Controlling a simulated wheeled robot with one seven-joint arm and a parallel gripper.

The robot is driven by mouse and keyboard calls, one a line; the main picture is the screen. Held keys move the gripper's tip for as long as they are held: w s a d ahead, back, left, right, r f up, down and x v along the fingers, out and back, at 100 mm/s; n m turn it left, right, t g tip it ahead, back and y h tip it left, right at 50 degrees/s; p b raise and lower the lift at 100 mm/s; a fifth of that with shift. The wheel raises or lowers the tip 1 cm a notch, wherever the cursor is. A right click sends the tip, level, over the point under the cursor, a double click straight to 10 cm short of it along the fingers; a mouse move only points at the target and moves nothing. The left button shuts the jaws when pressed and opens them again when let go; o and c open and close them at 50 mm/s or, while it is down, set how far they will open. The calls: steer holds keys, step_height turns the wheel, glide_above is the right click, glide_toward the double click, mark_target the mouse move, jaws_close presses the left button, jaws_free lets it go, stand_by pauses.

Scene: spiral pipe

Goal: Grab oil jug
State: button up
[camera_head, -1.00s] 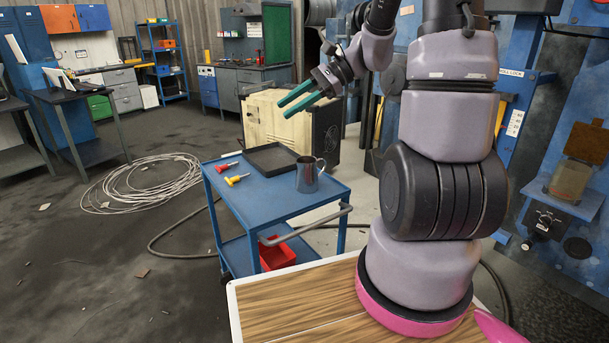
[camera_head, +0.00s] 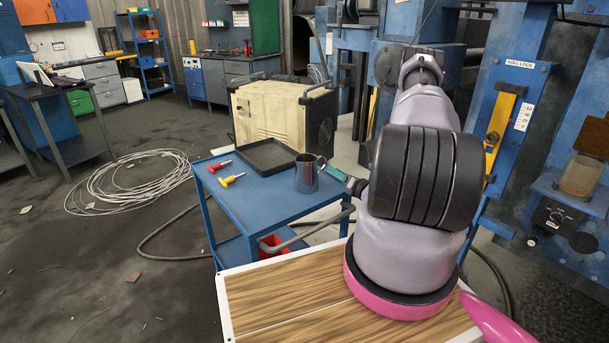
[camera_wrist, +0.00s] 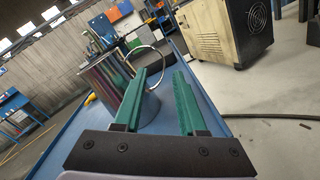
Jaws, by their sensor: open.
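The oil jug is a shiny metal jug (camera_head: 307,175) with a handle, upright on the right front part of the blue cart's top (camera_head: 262,195). In the wrist view the jug (camera_wrist: 112,88) stands left of my gripper's fingers, and its ring-shaped handle (camera_wrist: 148,62) shows just beyond the left finger. My gripper (camera_wrist: 166,88) is open with green fingers and nothing held between them. In the head view one green finger (camera_head: 337,173) shows close to the jug's right side; the rest of my gripper is hidden behind my arm. I cannot tell whether a finger touches the jug.
A black tray (camera_head: 268,156) lies behind the jug. A red-handled tool (camera_head: 220,166) and a yellow-handled tool (camera_head: 232,180) lie to the left. A cart handle rail (camera_head: 310,230) juts out in front. A cream machine cabinet (camera_head: 283,115) stands behind the cart.

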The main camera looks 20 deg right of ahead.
steer(key=x, duration=1)
steer(key=shift+w+f, duration=0.3)
steer(key=shift+f, duration=0.1)
jaws_close()
stand_by(0.9)
